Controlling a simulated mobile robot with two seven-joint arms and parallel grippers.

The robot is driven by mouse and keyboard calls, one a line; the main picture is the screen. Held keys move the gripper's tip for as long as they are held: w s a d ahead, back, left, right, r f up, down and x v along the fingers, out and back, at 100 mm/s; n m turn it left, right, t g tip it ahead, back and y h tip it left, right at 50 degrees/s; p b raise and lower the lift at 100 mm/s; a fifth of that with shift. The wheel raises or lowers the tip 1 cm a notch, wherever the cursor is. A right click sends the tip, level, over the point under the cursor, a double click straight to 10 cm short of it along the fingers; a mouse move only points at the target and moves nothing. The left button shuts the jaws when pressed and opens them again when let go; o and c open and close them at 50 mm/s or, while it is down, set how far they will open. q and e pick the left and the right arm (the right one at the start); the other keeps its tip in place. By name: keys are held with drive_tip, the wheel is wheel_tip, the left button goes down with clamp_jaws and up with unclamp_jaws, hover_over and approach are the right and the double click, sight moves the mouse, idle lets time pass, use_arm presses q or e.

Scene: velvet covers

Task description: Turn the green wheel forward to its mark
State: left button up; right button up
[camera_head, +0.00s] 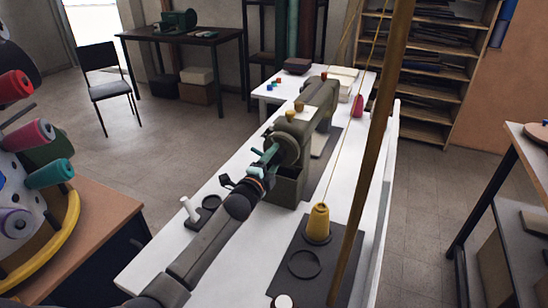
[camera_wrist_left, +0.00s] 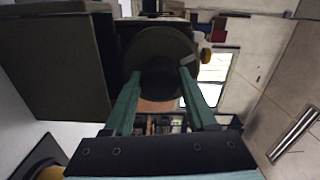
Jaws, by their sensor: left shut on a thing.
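The green wheel (camera_head: 289,146) is a dark olive disc on the near end of the sewing machine (camera_head: 319,97). In the left wrist view the wheel (camera_wrist_left: 150,46) is dark and round, with a darker hub between my fingers. A short pale stripe (camera_wrist_left: 191,59) shows at its right side; I cannot tell if it is the mark. My left gripper (camera_head: 270,153) has teal fingers and reaches the wheel from the near side. In the left wrist view the gripper (camera_wrist_left: 160,78) is shut on the wheel's hub, a finger on each side. My right gripper is out of view.
The machine stands on a long white table (camera_head: 215,222). A yellow thread cone (camera_head: 318,224) stands on a dark mat right of my arm, near a wooden pole (camera_head: 376,130). A white spool (camera_head: 189,208) stands on the left. A rack of coloured spools (camera_head: 40,150) is far left.

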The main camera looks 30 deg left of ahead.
use_arm(q)
drive_tip(key=shift+n, duration=0.7)
drive_tip(key=o, duration=1.4)
drive_tip(key=s, duration=1.2)
drive_tip(key=shift+s+d, duration=0.3)
drive_tip(key=shift+d, duration=0.05)
drive_tip(key=shift+f, duration=0.1)
